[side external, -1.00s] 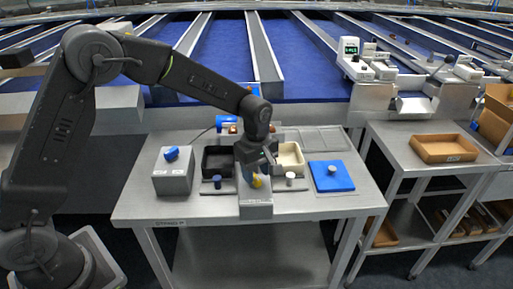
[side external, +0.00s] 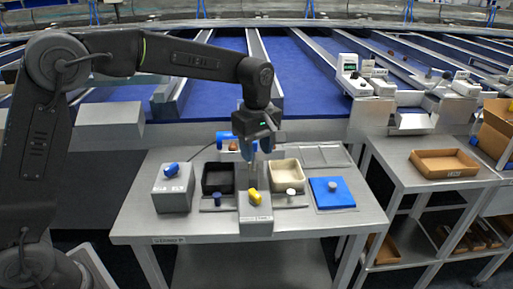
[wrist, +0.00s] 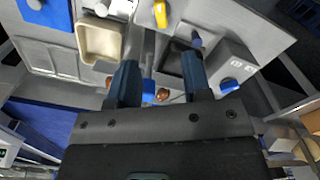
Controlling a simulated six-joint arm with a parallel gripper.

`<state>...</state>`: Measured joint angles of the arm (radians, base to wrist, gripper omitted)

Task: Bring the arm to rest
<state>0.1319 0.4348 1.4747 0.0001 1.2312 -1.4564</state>
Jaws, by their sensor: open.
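My gripper (side external: 254,158) hangs above the middle of the grey table (side external: 160,222), fingers pointing down. In the wrist view my gripper (wrist: 157,72) has its two blue fingers spread apart, with nothing held between them. My arm reaches in from the left, its forearm raised over the table. A yellow piece (side external: 254,197) lies on a grey block (side external: 256,220) below and in front of the gripper. It also shows at the top of the wrist view (wrist: 160,14).
A black tray (side external: 204,187) and a cream tray (side external: 300,184) flank the grey block. A blue pad (side external: 340,199) with a knob lies right. A grey box (side external: 172,195) with a blue item stands left. A blue object (side external: 226,139) and brown dates (wrist: 163,94) lie behind.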

